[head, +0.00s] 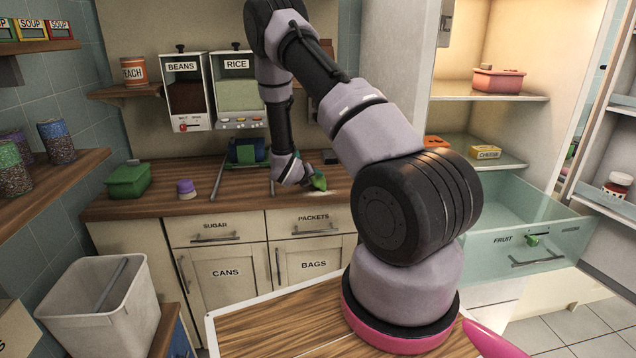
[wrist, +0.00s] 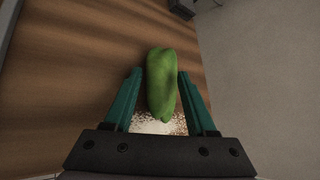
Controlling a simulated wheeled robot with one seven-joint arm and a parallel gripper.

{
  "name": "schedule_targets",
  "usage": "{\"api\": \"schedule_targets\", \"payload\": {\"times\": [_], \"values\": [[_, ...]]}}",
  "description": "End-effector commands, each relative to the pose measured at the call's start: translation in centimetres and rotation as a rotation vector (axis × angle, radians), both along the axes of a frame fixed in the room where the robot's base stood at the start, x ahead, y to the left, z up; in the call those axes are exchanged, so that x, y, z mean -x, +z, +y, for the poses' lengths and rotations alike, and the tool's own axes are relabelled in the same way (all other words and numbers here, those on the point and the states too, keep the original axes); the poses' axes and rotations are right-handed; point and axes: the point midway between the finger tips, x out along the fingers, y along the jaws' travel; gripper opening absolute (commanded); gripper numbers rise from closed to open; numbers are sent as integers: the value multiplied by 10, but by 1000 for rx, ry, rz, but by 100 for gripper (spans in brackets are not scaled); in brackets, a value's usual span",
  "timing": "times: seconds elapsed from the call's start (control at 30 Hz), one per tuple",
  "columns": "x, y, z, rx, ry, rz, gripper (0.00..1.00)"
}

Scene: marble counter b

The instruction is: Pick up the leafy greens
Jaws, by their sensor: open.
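The leafy greens (wrist: 161,80) show as a green, elongated bundle on the wooden counter in the wrist view. In the head view the greens (head: 319,183) lie near the counter's front edge, partly covered by my gripper. My gripper (wrist: 158,76) is open, its two teal fingers on either side of the lower part of the greens. A small gap shows between the greens and each finger. In the head view my gripper (head: 306,182) is low over the counter, and its fingers are hard to make out.
A pale, speckled patch (wrist: 158,124) lies on the counter under the near end of the greens. The glass fruit drawer (head: 531,237) is pulled out at right.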

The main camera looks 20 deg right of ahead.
Motion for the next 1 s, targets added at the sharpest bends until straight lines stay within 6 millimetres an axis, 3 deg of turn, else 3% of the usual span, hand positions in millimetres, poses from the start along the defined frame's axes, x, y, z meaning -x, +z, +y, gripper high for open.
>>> {"api": "schedule_targets", "payload": {"times": [0.33, 0.37, 0.4, 0.5, 0.77, 1.0], "values": [[-6, -5, -7, -1, -1, -1, 57], [-6, -5, -7, -1, -1, -1, 49], [-6, -5, -7, -1, -1, -1, 34], [-6, -5, -7, -1, -1, -1, 0], [-6, -3, -7, 0, -1, -2, 0], [-7, 34, -6, 0, 0, -5, 0]]}}
